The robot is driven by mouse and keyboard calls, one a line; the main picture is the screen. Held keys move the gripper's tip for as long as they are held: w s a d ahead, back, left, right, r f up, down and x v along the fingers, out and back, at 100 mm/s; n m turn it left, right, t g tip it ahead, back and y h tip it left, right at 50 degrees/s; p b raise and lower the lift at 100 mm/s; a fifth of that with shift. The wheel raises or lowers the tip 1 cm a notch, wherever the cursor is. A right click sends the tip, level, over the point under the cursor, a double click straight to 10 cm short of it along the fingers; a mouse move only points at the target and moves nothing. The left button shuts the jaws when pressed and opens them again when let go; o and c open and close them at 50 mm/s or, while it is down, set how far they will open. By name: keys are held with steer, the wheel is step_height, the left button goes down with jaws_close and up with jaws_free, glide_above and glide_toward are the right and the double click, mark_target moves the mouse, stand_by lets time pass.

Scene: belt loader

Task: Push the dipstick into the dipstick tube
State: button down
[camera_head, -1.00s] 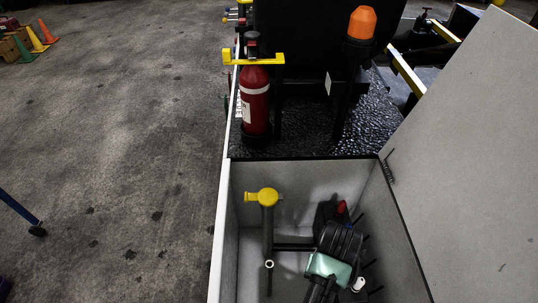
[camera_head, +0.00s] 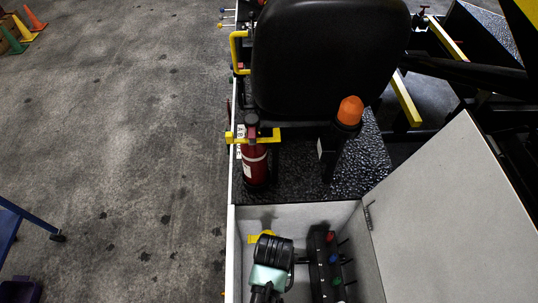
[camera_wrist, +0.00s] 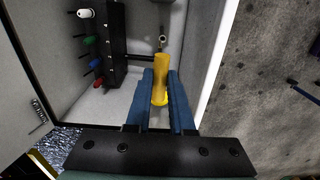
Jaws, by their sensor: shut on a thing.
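The dipstick (camera_wrist: 160,62) has a bright yellow handle, which shows in the middle of the wrist view with a wider rim at its near end. My gripper (camera_wrist: 161,78) has its two blue fingers shut on this handle, one on each side. In the head view only a bit of the yellow handle (camera_head: 255,239) shows beside my dark wrist. The dipstick tube is hidden behind the handle and my gripper, so I cannot tell how deep the dipstick sits. A small pale ring (camera_wrist: 163,38) on a thin stem shows beyond the handle.
The grey open box (camera_head: 345,212) surrounds the work, its lid (camera_head: 455,215) raised at right. A black panel with coloured knobs (camera_head: 322,262) stands close beside my gripper. Beyond are a fire extinguisher (camera_head: 255,168), an orange beacon (camera_head: 350,110) and a black seat (camera_head: 330,55).

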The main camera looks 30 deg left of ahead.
steer(key=shift+a+r+p, duration=0.35)
steer(key=shift+a+r, duration=0.1)
steer(key=shift+r, duration=0.25)
steer(key=shift+r+p, duration=0.1)
steer(key=shift+p, duration=0.25)
steer(key=shift+f+b, duration=2.2)
steer(key=shift+f, duration=0.9)
step_height(320, 180, down, 15)
steer(key=b, duration=1.1)
stand_by(2.1)
